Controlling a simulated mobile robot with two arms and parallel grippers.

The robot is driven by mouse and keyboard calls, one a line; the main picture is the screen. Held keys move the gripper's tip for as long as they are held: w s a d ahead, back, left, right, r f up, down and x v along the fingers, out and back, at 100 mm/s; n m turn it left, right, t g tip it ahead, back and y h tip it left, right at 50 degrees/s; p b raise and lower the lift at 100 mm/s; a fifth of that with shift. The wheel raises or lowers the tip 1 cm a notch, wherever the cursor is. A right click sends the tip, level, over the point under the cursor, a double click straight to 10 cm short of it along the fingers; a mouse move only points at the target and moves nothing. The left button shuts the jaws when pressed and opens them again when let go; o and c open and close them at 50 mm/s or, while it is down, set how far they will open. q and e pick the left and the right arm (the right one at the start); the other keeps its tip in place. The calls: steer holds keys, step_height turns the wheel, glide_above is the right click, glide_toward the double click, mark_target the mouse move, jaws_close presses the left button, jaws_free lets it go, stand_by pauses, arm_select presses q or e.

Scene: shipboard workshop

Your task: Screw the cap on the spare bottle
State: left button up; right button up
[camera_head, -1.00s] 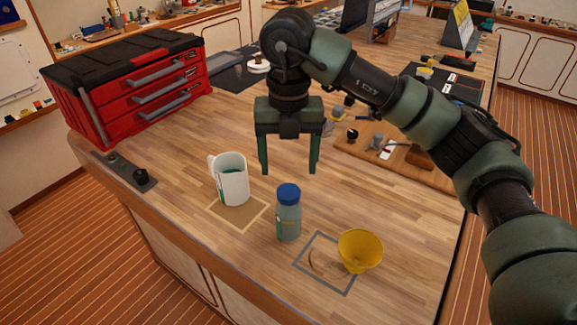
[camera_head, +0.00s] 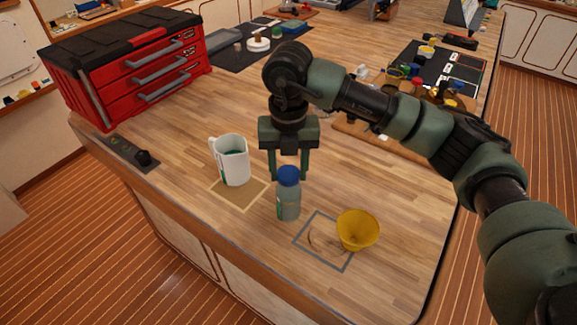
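A pale blue-green bottle (camera_head: 288,205) stands upright on the wooden worktop. Its blue cap (camera_head: 289,174) sits on the neck; I cannot tell how tightly it is seated. My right gripper (camera_head: 288,176) comes down over the bottle from above. Its two fingers flank the cap on the left and right, with no clear gap, and it looks shut on the cap. The bottle's top hides part of the space between the fingers. My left gripper is not in view.
A white jug (camera_head: 231,160) stands left of the bottle on a tan square. A yellow funnel (camera_head: 357,229) is to the right, by a grey-outlined square (camera_head: 324,259). A red tool chest (camera_head: 150,75) stands back left. The front right worktop is clear.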

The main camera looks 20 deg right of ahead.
mark_target(288, 174)
steer(key=c, duration=0.6)
steer(key=m, duration=0.4)
steer(key=shift+a+m, duration=0.1)
steer(key=shift+m, duration=0.2)
steer(key=o, duration=1.9)
steer(key=shift+c, duration=0.2)
steer(key=shift+r+p, duration=1.65)
steer(key=shift+r, duration=1.4)
